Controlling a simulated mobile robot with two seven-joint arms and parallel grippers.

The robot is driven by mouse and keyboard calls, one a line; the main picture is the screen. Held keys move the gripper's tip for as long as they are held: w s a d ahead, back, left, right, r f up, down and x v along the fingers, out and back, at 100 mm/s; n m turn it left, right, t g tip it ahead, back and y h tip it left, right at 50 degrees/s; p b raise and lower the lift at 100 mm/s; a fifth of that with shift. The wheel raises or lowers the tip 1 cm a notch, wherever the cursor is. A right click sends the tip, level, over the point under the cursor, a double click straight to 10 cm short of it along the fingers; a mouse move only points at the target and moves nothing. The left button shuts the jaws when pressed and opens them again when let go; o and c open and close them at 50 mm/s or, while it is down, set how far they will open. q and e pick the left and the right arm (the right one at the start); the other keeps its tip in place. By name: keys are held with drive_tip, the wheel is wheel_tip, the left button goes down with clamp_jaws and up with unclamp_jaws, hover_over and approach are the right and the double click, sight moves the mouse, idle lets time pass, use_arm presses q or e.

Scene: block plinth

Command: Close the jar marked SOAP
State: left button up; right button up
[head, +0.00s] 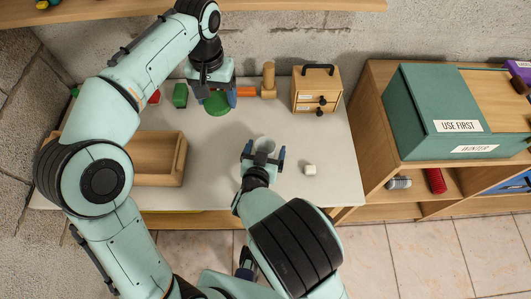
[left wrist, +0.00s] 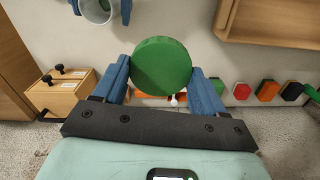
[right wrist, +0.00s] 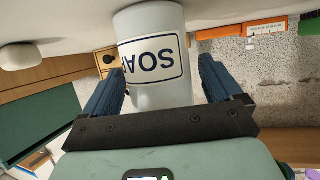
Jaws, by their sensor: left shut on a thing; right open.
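The jar marked SOAP (right wrist: 150,58) is a pale grey cylinder standing on the table; its label shows upside down in the right wrist view. In the head view the jar (head: 264,144) looks open at the top. My right gripper (head: 264,156) is open, with one finger on each side of the jar. A round green lid (left wrist: 162,66) is held between the fingers of my left gripper (left wrist: 164,80). In the head view the lid (head: 217,104) is near the table's back, to the left of and behind the jar, apart from it.
A wooden tray (head: 178,180) stands at the left of the table. Coloured blocks (head: 180,95) and a wooden peg (head: 268,80) line the back. A small drawer box (head: 316,88) stands at back right. A white block (head: 310,169) lies right of the jar.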

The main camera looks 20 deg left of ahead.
drive_tip(key=c, duration=1.1)
drive_tip(key=shift+r, duration=0.15)
use_arm(q)
drive_tip(key=r+p, duration=0.2)
drive_tip(key=w+r+p, duration=0.1)
drive_tip(key=r+p, duration=0.1)
drive_tip(key=r, duration=0.1)
drive_tip(key=r+p, duration=0.2)
drive_tip(key=shift+w+r, duration=0.15)
drive_tip(key=shift+r, duration=0.15)
use_arm(e)
wheel_tip(320, 180, up, 20)
drive_tip(key=shift+f, duration=0.15)
drive_tip(key=o, duration=0.3)
drive_tip(key=c, duration=0.7)
